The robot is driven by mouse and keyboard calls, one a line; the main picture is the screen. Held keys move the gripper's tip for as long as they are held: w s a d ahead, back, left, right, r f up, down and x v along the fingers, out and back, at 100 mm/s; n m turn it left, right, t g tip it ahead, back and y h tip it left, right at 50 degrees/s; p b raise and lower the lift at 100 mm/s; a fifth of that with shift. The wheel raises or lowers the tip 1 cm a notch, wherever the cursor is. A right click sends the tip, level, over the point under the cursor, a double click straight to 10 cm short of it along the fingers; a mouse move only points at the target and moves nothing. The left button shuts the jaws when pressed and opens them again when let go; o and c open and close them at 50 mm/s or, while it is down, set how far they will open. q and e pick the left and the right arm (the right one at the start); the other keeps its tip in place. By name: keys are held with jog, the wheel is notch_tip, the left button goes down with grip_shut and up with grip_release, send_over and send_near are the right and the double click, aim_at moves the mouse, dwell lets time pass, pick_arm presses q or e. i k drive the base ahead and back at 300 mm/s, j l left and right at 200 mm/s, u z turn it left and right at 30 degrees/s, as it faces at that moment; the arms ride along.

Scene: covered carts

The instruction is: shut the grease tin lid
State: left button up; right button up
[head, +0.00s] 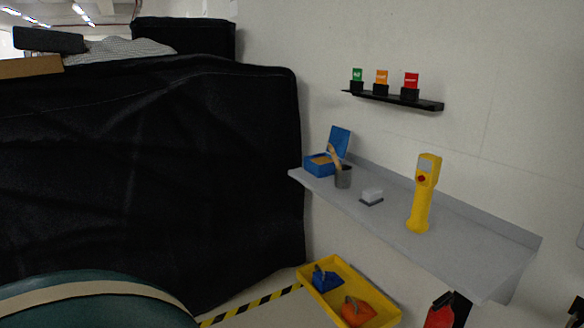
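The blue grease tin (317,168) stands at the far left end of the grey wall shelf. Its blue lid (340,141) is up, standing open at the back right of the tin. Something tan shows inside the tin. A grey cup (343,178) with a tan-handled tool in it stands just in front of the tin and hides part of the tin and lid. Neither of my grippers is in view.
The grey shelf (450,250) also holds a small white block on a dark base (371,196) and a yellow handheld device (424,195). A black-draped cart (150,170) stands left of the shelf. A yellow tray (313,291) with blue and orange items lies below.

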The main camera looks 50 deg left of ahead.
aim_at(338, 137)
jog(key=u, duration=1.35)
jog(key=i, duration=0.15)
jog(key=j+u, duration=0.05)
